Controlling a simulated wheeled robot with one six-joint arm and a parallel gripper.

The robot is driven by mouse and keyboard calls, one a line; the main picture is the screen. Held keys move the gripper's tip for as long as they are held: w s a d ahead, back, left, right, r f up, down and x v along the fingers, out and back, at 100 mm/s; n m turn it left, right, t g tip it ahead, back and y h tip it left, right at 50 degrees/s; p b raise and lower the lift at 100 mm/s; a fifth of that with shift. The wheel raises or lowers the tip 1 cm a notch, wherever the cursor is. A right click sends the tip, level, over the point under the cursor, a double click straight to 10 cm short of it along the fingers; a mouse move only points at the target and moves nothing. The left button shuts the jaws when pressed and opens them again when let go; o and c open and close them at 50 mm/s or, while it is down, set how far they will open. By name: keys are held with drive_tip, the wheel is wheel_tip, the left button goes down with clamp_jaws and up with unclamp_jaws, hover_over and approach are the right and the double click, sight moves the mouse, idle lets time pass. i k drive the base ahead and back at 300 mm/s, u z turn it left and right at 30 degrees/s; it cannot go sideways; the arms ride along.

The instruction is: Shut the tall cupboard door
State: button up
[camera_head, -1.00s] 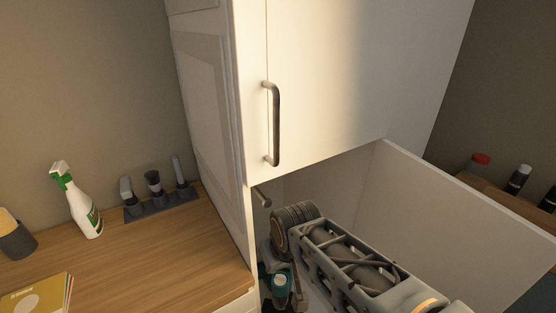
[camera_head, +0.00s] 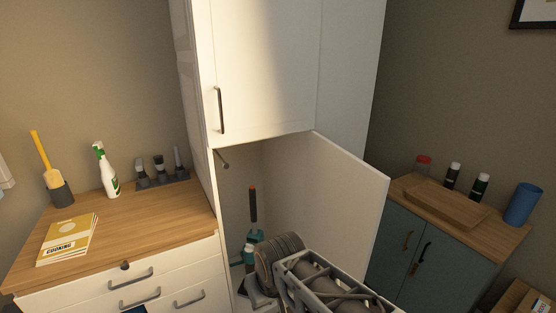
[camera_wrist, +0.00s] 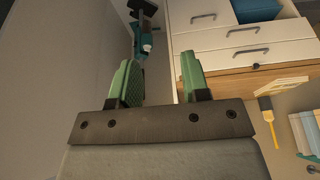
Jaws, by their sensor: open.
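The tall white cupboard (camera_head: 262,62) stands in the middle of the head view. Its upper door is shut and has a dark bar handle (camera_head: 220,110). Its lower door (camera_head: 350,186) stands open, swung out to the right. A teal and black upright tool (camera_head: 249,247) is inside the lower compartment; it also shows in the wrist view (camera_wrist: 143,42). My arm is in front of the lower opening in the head view and hides my fingers there. In the wrist view, my gripper (camera_wrist: 158,88) has its green fingers apart with nothing between them.
Left of the cupboard, a wooden counter (camera_head: 130,222) over white drawers holds a spray bottle (camera_head: 106,170), a cookbook (camera_head: 68,238) and a brush in a holder (camera_head: 60,190). On the right, a blue cabinet (camera_head: 425,245) holds a wooden tray (camera_head: 445,200), bottles and a blue cup (camera_head: 522,204).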

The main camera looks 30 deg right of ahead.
sight(345, 197)
drive_tip(key=z, duration=0.4)
drive_tip(key=k, duration=1.85)
drive_tip(key=z, duration=0.8)
drive_tip(key=i, duration=0.65)
drive_tip(key=z, duration=0.6)
drive_tip(key=i, duration=0.8)
drive_tip(key=u, duration=0.9)
drive_tip(key=i, duration=0.6)
drive_tip(key=u, duration=0.7)
